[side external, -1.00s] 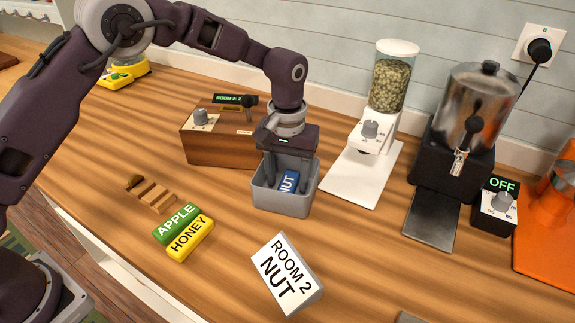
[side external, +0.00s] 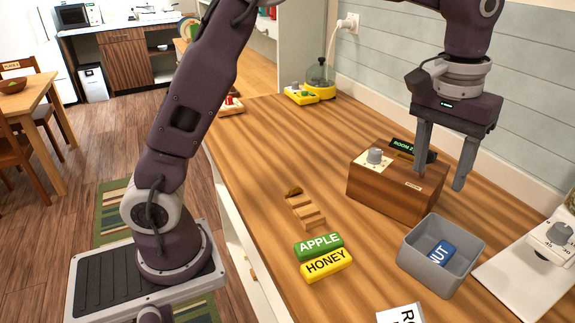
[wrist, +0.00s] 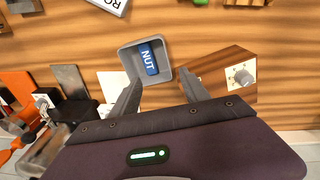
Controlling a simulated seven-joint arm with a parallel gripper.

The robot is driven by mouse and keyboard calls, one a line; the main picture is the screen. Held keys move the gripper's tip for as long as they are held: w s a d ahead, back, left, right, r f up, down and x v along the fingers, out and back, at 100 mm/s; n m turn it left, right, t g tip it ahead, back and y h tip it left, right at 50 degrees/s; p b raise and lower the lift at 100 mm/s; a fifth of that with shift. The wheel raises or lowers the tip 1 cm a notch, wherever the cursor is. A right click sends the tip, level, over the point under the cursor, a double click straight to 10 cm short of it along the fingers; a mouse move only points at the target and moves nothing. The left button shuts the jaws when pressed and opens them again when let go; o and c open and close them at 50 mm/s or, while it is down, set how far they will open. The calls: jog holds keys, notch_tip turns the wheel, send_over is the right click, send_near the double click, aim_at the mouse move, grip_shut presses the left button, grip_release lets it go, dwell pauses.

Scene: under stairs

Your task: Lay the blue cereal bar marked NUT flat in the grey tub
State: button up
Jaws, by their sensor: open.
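The blue cereal bar marked NUT (side external: 440,254) lies inside the grey tub (side external: 466,283), on its floor. The wrist view also shows the blue bar (wrist: 149,58) inside the tub (wrist: 127,58), with clear space along its sides; it looks flat there. My gripper (side external: 440,178) is open and empty, raised above and behind the tub, near the wooden box. In the wrist view my gripper's fingers (wrist: 160,88) are spread apart with nothing between them. The tub's near wall hides part of the bar in the side view.
A green APPLE bar (side external: 319,246) and a yellow HONEY bar (side external: 327,265) lie left of the tub by a small wooden rack (side external: 304,212). A wooden box with a knob (side external: 392,190) stands behind the tub.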

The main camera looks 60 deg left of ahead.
jog(key=s+a+r+t, duration=0.2)
jog(key=s+a+r, duration=0.4)
jog(key=s, duration=0.5)
jog(key=s+a+f+m+t, duration=0.1)
jog(key=s+a+f, duration=0.1)
jog(key=s, duration=0.6)
jog(key=s+a+f+m+t, duration=0.1)
jog(key=s+a+f, duration=0.1)
jog(key=s, duration=0.6)
jog(key=shift+a+f+t, duration=0.25)
jog(key=shift+f+t, duration=0.05)
jog(key=shift+f, duration=0.15)
